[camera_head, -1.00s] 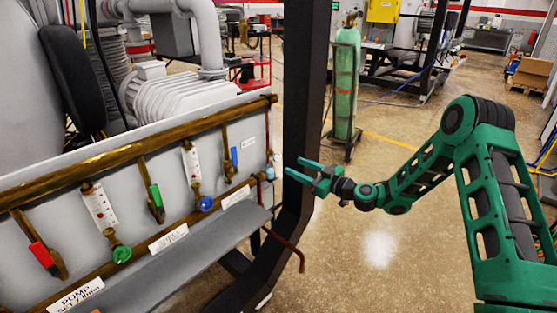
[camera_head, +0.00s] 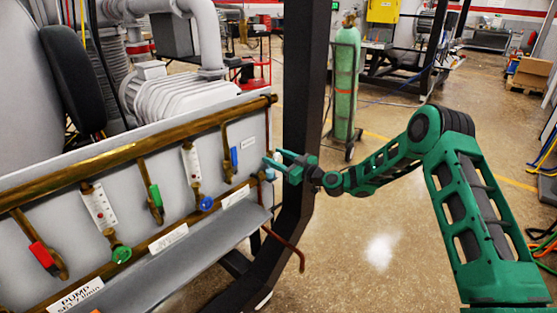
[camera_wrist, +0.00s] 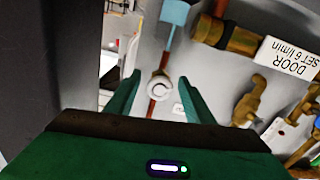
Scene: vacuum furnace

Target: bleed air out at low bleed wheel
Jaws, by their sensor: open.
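My gripper (camera_head: 275,158) is open at the right end of the valve panel, beside the dark upright post. In the wrist view my gripper (camera_wrist: 159,80) has its two green fingers apart, with a small white-rimmed round knob (camera_wrist: 159,87) framed between them. The knob sits on a thin copper-coloured pipe; I see no finger touching it, and the depth between is hard to judge. A light blue fitting (camera_wrist: 175,14) shows above it in the wrist view. In the head view my fingers partly hide this spot. No label tells which part is the low bleed wheel.
The grey panel (camera_head: 90,185) carries brass pipes and valves with red, green and blue handles. A black post (camera_head: 300,100) stands close to my gripper. A sloping grey ledge (camera_head: 190,250) runs below.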

